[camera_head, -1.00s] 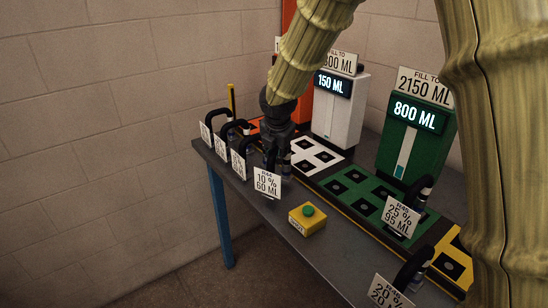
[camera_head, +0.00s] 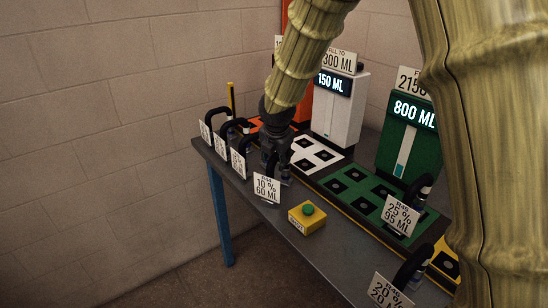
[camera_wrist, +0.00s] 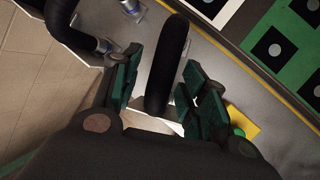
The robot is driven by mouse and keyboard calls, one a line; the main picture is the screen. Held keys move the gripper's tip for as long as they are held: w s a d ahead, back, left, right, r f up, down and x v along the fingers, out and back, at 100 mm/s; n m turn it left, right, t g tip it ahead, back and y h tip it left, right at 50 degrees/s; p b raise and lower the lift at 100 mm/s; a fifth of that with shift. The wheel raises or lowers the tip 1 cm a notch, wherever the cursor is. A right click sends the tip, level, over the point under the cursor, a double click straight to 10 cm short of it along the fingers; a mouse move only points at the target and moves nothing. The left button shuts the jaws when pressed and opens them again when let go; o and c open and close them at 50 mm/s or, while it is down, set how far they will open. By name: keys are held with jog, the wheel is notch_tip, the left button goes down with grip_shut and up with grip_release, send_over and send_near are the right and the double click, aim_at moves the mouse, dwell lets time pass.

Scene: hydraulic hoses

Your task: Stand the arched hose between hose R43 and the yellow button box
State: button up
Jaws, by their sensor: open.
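A black arched hose (camera_wrist: 168,65) lies between the two green-padded fingers of my gripper (camera_wrist: 160,88) in the wrist view, with a gap on the finger sides. In the head view my gripper (camera_head: 276,160) is low over the table and mostly hides this hose. A card reading 10 % 60 ML (camera_head: 266,188) stands in front of it. The yellow button box (camera_head: 307,217) with a green button is to its right; its corner shows in the wrist view (camera_wrist: 243,118). A neighbouring black hose (camera_head: 240,126) stands to its left; its card is too small to read, so I cannot confirm R43.
More carded hoses stand at the table's left end (camera_head: 214,113) and at right (camera_head: 420,188). Bare grey table surrounds the button box.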

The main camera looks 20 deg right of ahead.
jog(key=v, duration=1.2)
jog(key=shift+b, duration=0.45)
jog(key=shift+w+r, duration=0.1)
jog(key=shift+w, duration=0.05)
dwell(1.6)
